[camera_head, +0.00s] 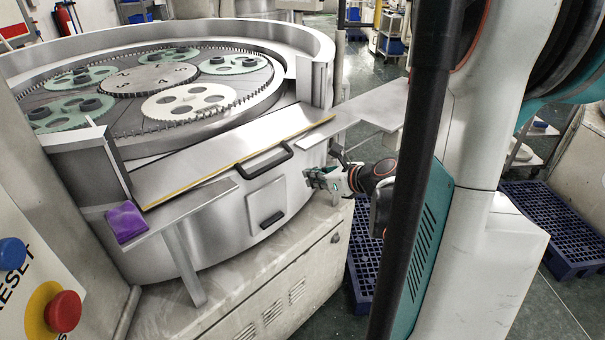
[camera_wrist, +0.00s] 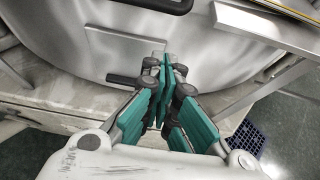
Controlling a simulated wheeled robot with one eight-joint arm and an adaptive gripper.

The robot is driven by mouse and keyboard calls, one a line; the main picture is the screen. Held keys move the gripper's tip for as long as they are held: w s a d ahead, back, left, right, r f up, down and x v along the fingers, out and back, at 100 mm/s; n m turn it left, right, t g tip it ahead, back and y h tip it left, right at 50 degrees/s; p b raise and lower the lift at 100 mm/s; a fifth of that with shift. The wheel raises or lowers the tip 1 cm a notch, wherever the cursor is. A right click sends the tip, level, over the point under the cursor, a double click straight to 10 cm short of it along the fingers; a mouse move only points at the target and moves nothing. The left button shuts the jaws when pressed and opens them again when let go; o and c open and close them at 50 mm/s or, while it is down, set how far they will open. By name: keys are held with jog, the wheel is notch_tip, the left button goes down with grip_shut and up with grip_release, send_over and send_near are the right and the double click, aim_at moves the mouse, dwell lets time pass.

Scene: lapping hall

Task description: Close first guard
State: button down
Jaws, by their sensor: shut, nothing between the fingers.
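The guard is a flat silver panel (camera_head: 205,168) with a yellow edge strip, lying low and near flat across the gap in the lapping machine's rim. Its black bar handle (camera_head: 264,161) is on the front edge; a black handle also shows at the top of the wrist view (camera_wrist: 160,4). My gripper (camera_head: 312,179) is to the right of the handle and lower, in front of the machine's curved wall, apart from the handle. In the wrist view my gripper (camera_wrist: 165,68) has its teal fingers together, empty, pointing at the wall with its square plate.
A smaller black handle (camera_head: 272,219) is on the wall below. Silver side shelves (camera_head: 368,110) and a purple cloth (camera_head: 127,222) flank the panel. Geared discs (camera_head: 190,101) lie on the round table. A red button (camera_head: 63,311) is at lower left. Blue pallets (camera_head: 556,225) lie right.

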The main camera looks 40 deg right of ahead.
jog(key=b+x, duration=0.3)
jog(key=x, duration=0.6)
jog(key=shift+f, duration=0.2)
jog(key=shift+r, duration=0.35)
jog(key=shift+s+r, duration=0.3)
jog(key=shift+r, duration=1.45)
jog(key=shift+s+d, duration=0.1)
